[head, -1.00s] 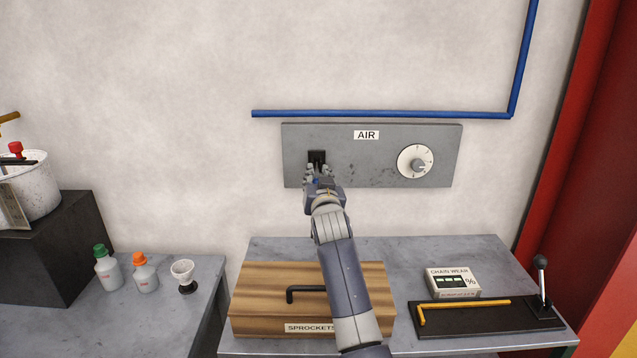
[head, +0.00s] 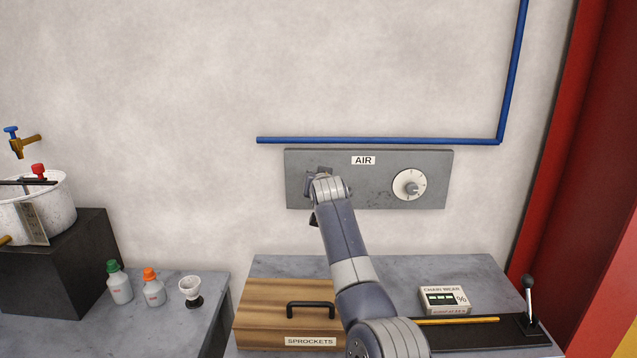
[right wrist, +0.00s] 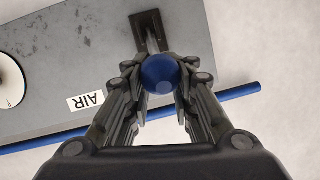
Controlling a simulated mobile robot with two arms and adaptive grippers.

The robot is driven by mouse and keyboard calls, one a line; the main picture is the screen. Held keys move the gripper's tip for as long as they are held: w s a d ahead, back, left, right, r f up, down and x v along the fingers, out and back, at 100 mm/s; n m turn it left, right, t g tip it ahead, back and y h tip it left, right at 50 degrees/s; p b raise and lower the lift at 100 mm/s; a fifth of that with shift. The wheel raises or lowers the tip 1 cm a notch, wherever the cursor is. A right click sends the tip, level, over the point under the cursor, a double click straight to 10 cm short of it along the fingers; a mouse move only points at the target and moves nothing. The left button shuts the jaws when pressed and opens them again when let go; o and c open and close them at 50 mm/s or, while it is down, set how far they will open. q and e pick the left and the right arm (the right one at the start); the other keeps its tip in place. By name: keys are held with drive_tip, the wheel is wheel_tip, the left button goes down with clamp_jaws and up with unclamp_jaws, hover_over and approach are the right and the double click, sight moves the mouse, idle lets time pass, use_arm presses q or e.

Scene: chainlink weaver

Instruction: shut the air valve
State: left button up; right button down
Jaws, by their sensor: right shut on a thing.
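The grey AIR panel (head: 325,197) is on the wall. It also shows upside down in the right wrist view (right wrist: 195,50). The air valve is a lever with a blue ball knob (right wrist: 160,74) on a dark slotted plate (right wrist: 147,22) at the panel's left part. My right gripper (right wrist: 162,82) is shut on the blue knob, with fingers on both sides of it. In the head view my right gripper (head: 318,178) covers most of the valve, so the lever's exact angle is hard to tell. My left gripper is not in view.
A round dial (head: 409,185) is on the panel's right, and a blue pipe (head: 380,141) runs above. Below are a wooden SPROCKETS box (head: 265,310), a CHAIN WEAR box (head: 443,298) and a black-handled lever (head: 529,295). Bottles (head: 119,287) and a cup (head: 190,288) stand left.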

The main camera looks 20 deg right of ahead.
drive_tip(key=shift+w+d+r+g+p, duration=0.15)
drive_tip(key=shift+w+r+g+p, duration=0.25)
drive_tip(key=shift+r+p, duration=0.3)
drive_tip(key=shift+f, duration=0.15)
idle(0.5)
drive_tip(key=c, duration=1.5)
unclamp_jaws()
drive_tip(key=shift+o, duration=0.8)
drive_tip(key=shift+w+f, duration=0.15)
drive_tip(key=shift+f, duration=0.05)
drive_tip(key=shift+s+r, duration=0.1)
drive_tip(key=shift+s, duration=0.1)
drive_tip(key=v, duration=1.1)
drive_tip(key=shift+s+r, duration=0.2)
drive_tip(key=shift+r, duration=0.1)
drive_tip(key=shift+g, duration=0.3)
